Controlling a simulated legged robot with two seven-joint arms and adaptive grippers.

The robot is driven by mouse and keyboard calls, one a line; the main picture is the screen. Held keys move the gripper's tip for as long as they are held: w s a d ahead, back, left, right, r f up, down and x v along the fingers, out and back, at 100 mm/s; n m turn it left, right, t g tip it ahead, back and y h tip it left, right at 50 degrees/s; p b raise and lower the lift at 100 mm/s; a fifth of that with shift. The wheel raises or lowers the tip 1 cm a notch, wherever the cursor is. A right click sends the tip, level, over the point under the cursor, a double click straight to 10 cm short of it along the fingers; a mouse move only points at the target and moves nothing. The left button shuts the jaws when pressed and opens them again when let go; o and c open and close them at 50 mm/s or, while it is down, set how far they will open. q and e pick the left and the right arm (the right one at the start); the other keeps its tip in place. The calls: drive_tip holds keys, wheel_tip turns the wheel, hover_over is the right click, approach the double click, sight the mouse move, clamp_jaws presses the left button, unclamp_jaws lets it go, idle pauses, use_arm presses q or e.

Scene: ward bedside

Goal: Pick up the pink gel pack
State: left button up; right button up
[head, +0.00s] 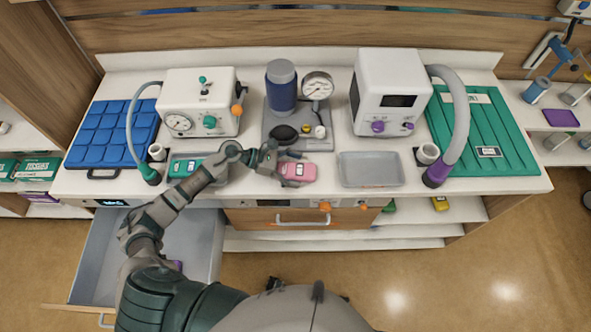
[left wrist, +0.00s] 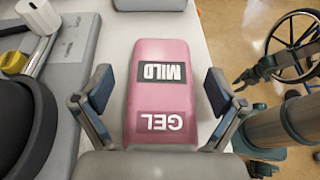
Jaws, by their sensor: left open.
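The pink gel pack (head: 300,172) lies flat near the front edge of the white counter (head: 250,190), in front of the gauge stand. In the left wrist view the pink gel pack (left wrist: 160,85) fills the middle, with "MILD" and "GEL" labels upside down. My left gripper (head: 287,164) is at the pack, partly covering its left part. In the left wrist view my left gripper (left wrist: 160,95) is open, with one finger on each side of the pack and small gaps between.
A grey tray (head: 371,184) stands to the right of the pack. The gauge stand (head: 270,142) is close behind. A teal pack (head: 184,167) lies to the left, near my arm. The drawer (head: 90,262) at lower left is open. A white machine (head: 390,95) stands at the back right.

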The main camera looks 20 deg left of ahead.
use_arm(q)
drive_tip(key=shift+w+d+f, duration=0.1)
drive_tip(key=shift+d+f, duration=0.1)
drive_tip(key=shift+d, duration=0.1)
drive_tip(key=c, duration=1.4)
drive_tip(key=shift+f, duration=0.1)
